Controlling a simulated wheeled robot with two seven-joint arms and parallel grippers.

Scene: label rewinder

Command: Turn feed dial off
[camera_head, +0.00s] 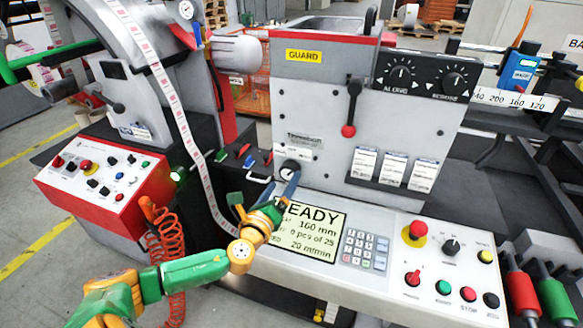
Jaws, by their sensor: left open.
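No label reading "feed" is legible, so I cannot tell for sure which control is the feed dial. My left gripper (265,196) is open just below and left of this dial, over the left end of the control panel. One finger is close to the dial; I cannot tell whether they touch. The gripper covers part of the screen's left edge. A black selector knob (451,247) and a red knob (413,279) are on the panel's right. My right gripper is out of view.
The lit screen (312,233) reads READY, beside a keypad (366,248). A red emergency button (415,231) stands up on the panel. A label strip (180,110) runs down left of the gripper. A red control box (105,185) and coiled orange cable (168,240) are at left.

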